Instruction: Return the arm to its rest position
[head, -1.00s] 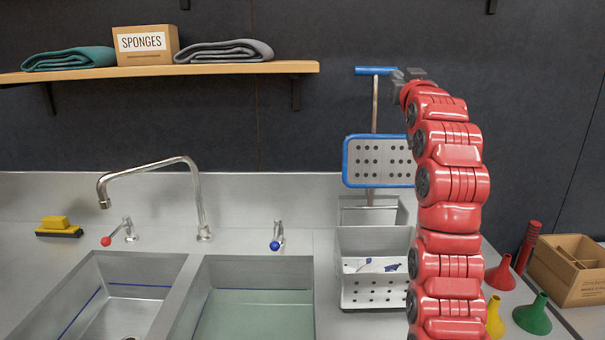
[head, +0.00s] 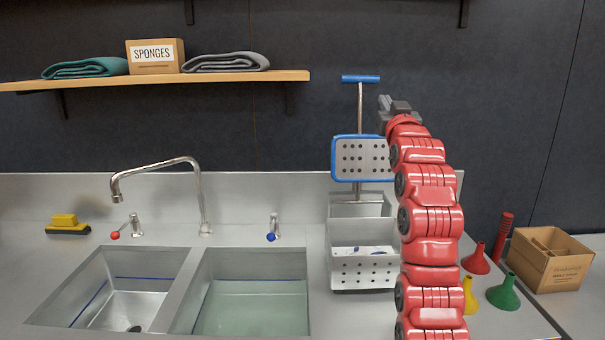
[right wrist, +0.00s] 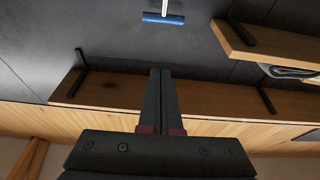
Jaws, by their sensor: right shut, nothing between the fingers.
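My right arm rises in red segments at the right of the head view. Its gripper (head: 386,104) is at the top, close beside the blue-handled plunger tool (head: 361,79) and apart from it as far as I can tell. In the right wrist view the two dark fingers (right wrist: 160,75) are together with nothing between them. The blue handle also shows at the top of the right wrist view (right wrist: 163,19), beyond the fingertips. My left gripper is not in either view.
A perforated bin (head: 365,272) stands behind my arm, below a perforated blue-edged plate (head: 361,158). The double sink (head: 186,300) is to the left. Funnels (head: 503,294) and a cardboard box (head: 551,260) are on the right. A wooden shelf (head: 290,76) hangs upper left.

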